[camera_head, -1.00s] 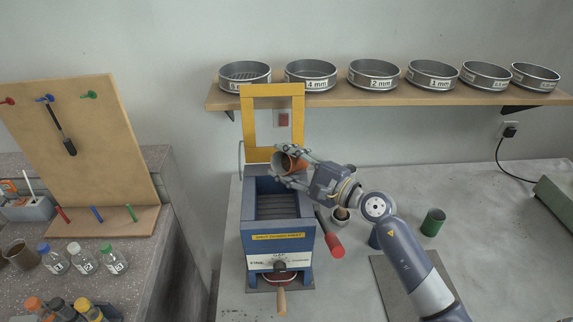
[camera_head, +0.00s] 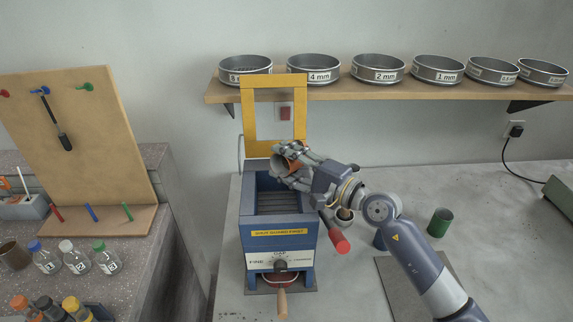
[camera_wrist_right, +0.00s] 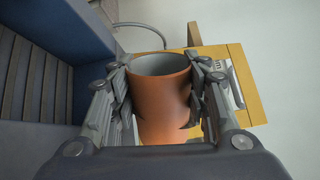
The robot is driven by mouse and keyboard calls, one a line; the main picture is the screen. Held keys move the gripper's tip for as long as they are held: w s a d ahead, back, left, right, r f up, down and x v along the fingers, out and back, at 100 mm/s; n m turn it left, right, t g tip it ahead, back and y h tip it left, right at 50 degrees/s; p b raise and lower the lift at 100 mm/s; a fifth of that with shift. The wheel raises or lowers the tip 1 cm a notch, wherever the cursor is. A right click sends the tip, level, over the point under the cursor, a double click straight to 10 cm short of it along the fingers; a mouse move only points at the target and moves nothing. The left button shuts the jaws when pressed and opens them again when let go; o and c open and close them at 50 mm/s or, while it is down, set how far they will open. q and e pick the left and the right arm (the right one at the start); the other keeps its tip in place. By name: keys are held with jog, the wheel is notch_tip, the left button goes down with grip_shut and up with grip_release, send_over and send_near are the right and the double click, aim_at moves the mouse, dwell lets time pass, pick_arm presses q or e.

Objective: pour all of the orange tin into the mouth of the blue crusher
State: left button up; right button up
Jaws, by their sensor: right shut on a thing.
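My right gripper (camera_head: 291,162) is shut on the orange tin (camera_head: 284,165), above the back right part of the blue crusher (camera_head: 280,237). In the right wrist view the tin (camera_wrist_right: 163,105) sits between both fingers, its open rim toward the top of the picture. The tin is tilted in the head view; its contents cannot be made out. The crusher's open mouth shows ribbed plates inside (camera_head: 278,201), with no material visible on them. The yellow frame (camera_head: 247,120) stands upright behind the mouth. My left gripper is not in view.
A green tin (camera_head: 440,222) stands farther right, and a blue tin (camera_head: 379,240) is partly behind my arm. Several sieves line the back shelf (camera_head: 400,92). The right bench (camera_head: 500,220) has free room.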

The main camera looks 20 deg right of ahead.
jog(key=shift+a+f+n+b, duration=0.1)
jog(key=shift+f+n+b, duration=0.15)
jog(key=shift+n+b, duration=0.35)
jog(key=shift+s+a+n+b, duration=0.15)
jog(key=shift+a+n+b, duration=0.05)
jog(key=shift+n+b, duration=0.55)
jog(key=shift+s+a+n+b, duration=0.1)
jog(key=shift+a+n+b, duration=0.05)
jog(key=shift+n+b, duration=0.6)
jog(key=shift+s+a+r+n+b, duration=0.1)
jog(key=shift+s+a+n+b, duration=0.05)
jog(key=shift+n+b, duration=0.55)
jog(key=shift+s+a+n+b, duration=0.1)
jog(key=shift+a+n+b, duration=0.05)
jog(key=shift+n+b, duration=0.5)
jog(key=shift+a+r+n+b, duration=0.1)
jog(key=shift+n+b, duration=0.15)
jog(key=shift+b, duration=0.15)
jog(key=shift+r, duration=0.1)
